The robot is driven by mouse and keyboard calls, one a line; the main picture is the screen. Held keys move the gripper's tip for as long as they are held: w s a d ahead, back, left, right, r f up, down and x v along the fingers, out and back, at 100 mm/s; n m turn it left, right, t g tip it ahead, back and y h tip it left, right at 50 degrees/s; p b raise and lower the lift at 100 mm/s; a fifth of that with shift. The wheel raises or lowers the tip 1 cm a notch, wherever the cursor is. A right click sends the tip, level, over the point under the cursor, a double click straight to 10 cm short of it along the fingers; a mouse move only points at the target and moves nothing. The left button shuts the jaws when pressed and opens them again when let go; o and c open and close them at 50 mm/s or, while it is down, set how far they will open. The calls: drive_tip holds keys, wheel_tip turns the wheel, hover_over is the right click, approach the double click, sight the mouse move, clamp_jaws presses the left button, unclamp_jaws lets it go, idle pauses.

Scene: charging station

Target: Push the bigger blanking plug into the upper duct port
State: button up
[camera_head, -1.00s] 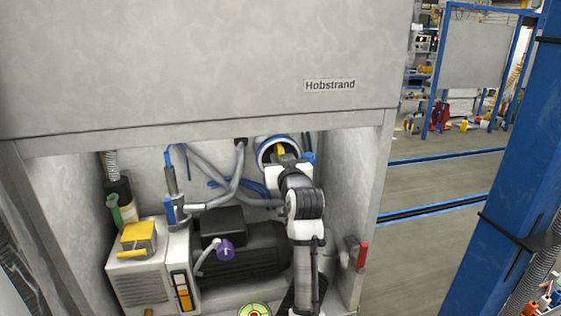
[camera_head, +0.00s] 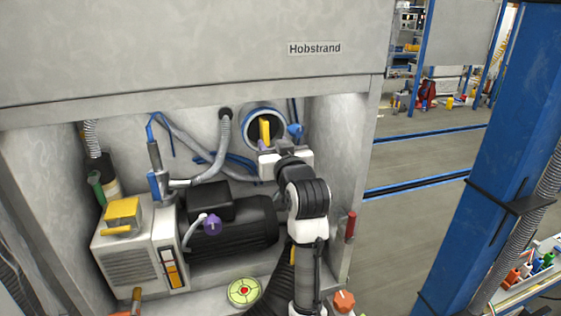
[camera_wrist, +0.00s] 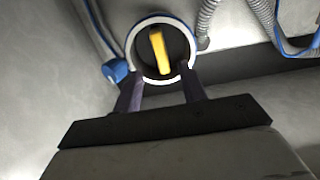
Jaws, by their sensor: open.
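The bigger blanking plug is a dark disc with an upright yellow grip (camera_head: 265,131). It sits inside the round duct port with a white and blue rim (camera_head: 262,107) on the cabinet's back wall. In the wrist view the plug (camera_wrist: 159,52) lies within the rim (camera_wrist: 131,47); how deep it sits I cannot tell. My gripper (camera_head: 271,148) is just in front of and below the port. In the wrist view its two dark fingers (camera_wrist: 162,72) are spread apart, with nothing between them. Their tips overlap the rim's lower edge, and I cannot tell whether they touch it.
A blue valve (camera_head: 296,131) is right of the port. A grey hose (camera_head: 221,140) runs from a hole to its left. A black motor (camera_head: 240,226) and grey box (camera_head: 130,258) stand below. The cabinet's right wall (camera_head: 338,160) is close to my arm.

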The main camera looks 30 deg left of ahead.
drive_tip(key=v, duration=0.5)
drive_tip(key=shift+s+d+b, duration=0.1)
drive_tip(key=shift+d+b, duration=0.05)
drive_tip(key=shift+b, duration=0.25)
